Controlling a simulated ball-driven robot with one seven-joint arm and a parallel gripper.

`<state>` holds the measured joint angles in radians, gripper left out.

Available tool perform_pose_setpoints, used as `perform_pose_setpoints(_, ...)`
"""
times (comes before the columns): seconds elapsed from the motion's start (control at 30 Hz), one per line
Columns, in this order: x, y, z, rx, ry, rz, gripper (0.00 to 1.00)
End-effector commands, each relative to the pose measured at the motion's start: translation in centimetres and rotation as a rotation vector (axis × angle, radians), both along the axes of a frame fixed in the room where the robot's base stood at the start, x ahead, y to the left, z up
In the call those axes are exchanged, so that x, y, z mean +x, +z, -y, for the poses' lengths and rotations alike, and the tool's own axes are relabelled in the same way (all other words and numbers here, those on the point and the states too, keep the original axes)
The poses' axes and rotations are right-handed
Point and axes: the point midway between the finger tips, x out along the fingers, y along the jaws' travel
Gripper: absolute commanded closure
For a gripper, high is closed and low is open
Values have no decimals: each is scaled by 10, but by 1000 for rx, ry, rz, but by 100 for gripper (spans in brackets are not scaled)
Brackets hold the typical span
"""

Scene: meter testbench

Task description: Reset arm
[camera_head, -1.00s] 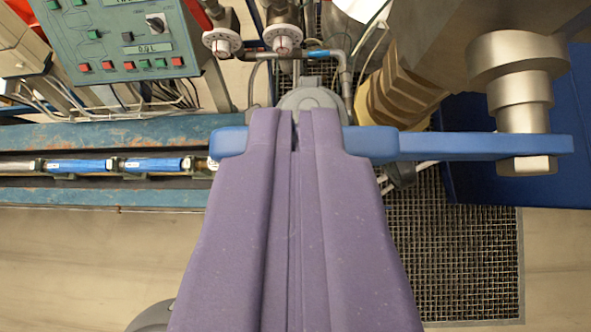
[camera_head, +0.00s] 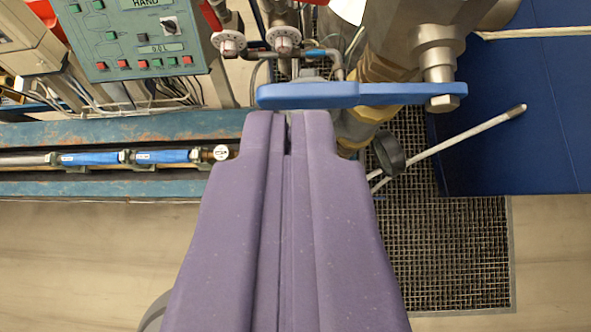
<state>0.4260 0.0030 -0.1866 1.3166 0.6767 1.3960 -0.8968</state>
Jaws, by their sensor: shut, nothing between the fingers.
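My gripper (camera_head: 287,118) points away from the camera up the middle of the view. Its two purple fingers lie side by side with only a thin dark seam between them, and nothing shows between them. Just beyond the fingertips a blue valve handle (camera_head: 362,94) reaches to the right, to a steel stem with a nut (camera_head: 440,70).
A green control panel (camera_head: 133,38) stands at upper left. Blue rails with blue-sleeved meters (camera_head: 162,156) run along the left. Pipes with two round dials (camera_head: 283,40) are behind the handle. A floor grate (camera_head: 450,250) and a blue panel (camera_head: 540,120) lie right. The floor at lower left is clear.

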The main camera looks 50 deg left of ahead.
Motion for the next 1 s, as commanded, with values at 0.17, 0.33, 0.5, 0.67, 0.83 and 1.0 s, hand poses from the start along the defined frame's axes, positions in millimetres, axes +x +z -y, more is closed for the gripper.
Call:
perform_pose_setpoints(0.17, -20, 21, 8, -2, -2, 1, 100)
perform_pose_setpoints(0.33, -27, 29, 10, -1, 0, 1, 100)
perform_pose_setpoints(0.5, -24, 4, 4, -8, -27, 6, 100)
perform_pose_setpoints(0.67, -15, -64, -14, -31, -122, 33, 100)
perform_pose_setpoints(0.83, -6, -135, -38, -57, -237, 110, 100)
perform_pose_setpoints(1.0, -1, -194, -67, -62, -319, 229, 100)
